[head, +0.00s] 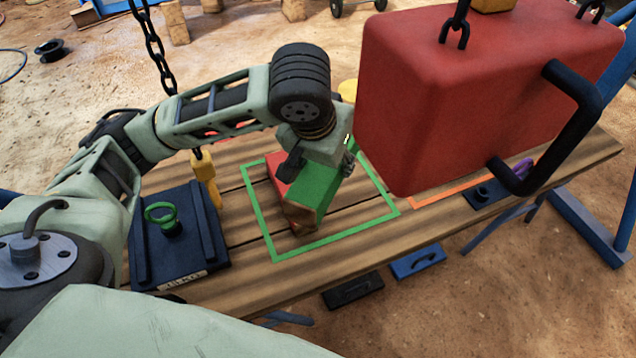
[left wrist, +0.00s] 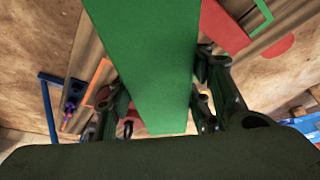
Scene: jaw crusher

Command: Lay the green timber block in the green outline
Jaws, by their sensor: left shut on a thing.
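The green timber block (head: 318,186) is in my left gripper (head: 322,160), which is shut on it. In the left wrist view the block (left wrist: 150,60) lies between the two fingers (left wrist: 160,105). In the head view it appears tilted, with its brown end towards the camera, over the area inside the green outline (head: 333,238) on the plank table. I cannot tell whether its lower end touches the planks. My wrist hides part of the block and the outline's far side. My right gripper is not in view.
A big red box (head: 440,100) with a black handle (head: 580,120) hangs from chains at the right. A red piece (head: 278,172) shows beside the green block. A dark plate (head: 178,245) with a green ring stands left of the outline. An orange outline (head: 440,195) lies right.

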